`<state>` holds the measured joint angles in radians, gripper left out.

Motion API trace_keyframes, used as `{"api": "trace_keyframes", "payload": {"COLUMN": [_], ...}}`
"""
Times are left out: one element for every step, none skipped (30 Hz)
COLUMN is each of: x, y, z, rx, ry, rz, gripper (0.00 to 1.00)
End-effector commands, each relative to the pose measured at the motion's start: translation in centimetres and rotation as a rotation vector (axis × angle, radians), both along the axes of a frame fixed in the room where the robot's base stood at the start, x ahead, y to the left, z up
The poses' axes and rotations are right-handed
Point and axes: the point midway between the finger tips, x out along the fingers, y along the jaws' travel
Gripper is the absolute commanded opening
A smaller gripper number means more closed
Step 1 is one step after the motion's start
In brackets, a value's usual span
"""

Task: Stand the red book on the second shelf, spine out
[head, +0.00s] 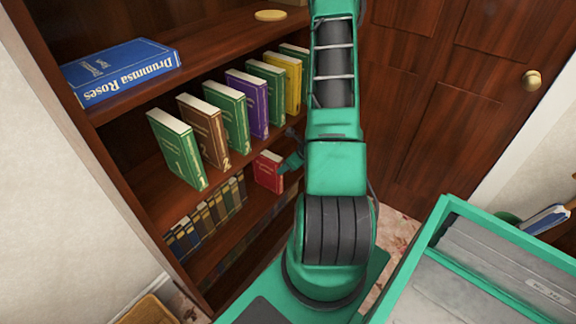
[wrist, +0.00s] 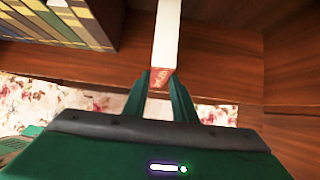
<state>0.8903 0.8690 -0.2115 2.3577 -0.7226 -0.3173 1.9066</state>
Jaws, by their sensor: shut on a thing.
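The red book (head: 269,171) is upright or nearly so in the head view, at the front of the bookcase, right of the lower row of dark volumes. My gripper (head: 290,162) is shut on it, partly hidden behind my arm. In the wrist view the red book (wrist: 166,40) shows its pale page edges, with a lettered red end between the fingertips (wrist: 163,84). The lower shelf board (wrist: 225,60) lies around it in that view. I cannot tell whether the book touches the board.
Dark volumes (head: 207,217) fill the lower shelf's left; they also show in the wrist view (wrist: 55,18). Above stand several coloured books (head: 228,115). A blue book (head: 120,70) lies on the shelf above those. The lower shelf looks clear right of the dark row. A green-rimmed tray (head: 440,225) is at right.

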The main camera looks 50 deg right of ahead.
Motion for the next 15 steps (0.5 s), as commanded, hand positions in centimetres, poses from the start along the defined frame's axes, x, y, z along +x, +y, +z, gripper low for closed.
{"api": "trace_keyframes", "payload": {"x": [-0.07, -0.09, -0.17, -0.18, -0.18, -0.18, -0.17, -0.16, -0.15, -0.15, -0.15, -0.15, -0.15, -0.17, -0.21], "y": [-0.01, -0.01, 0.0, 0.0, 0.0, 0.0, 0.0, 0.01, 0.01, 0.0, 0.0, 0.0, 0.0, -0.01, -0.04], "z": [-0.11, -0.12, -0.2, -0.2, -0.2, -0.19, -0.17, -0.17, -0.15, -0.15, -0.14, -0.14, -0.11, -0.07, 0.04], "rx": [-0.001, -0.001, 0.0, 0.0, 0.0, 0.0, 0.0, 0.0, 0.0, 0.0, 0.0, 0.0, 0.0, 0.0, 0.0], "ry": [0.003, 0.003, 0.006, 0.006, 0.006, 0.006, 0.006, 0.005, 0.005, 0.005, 0.005, 0.005, 0.005, 0.004, 0.004], "rz": [0.001, 0.001, 0.001, 0.001, 0.001, 0.001, 0.001, 0.001, 0.001, 0.001, 0.001, 0.001, 0.001, 0.0, 0.0], "gripper": [0.0, 0.0, 0.29, 0.37, 0.43, 0.43, 0.43, 0.43, 0.43, 0.43, 0.43, 0.43, 0.43, 0.43, 0.43]}}
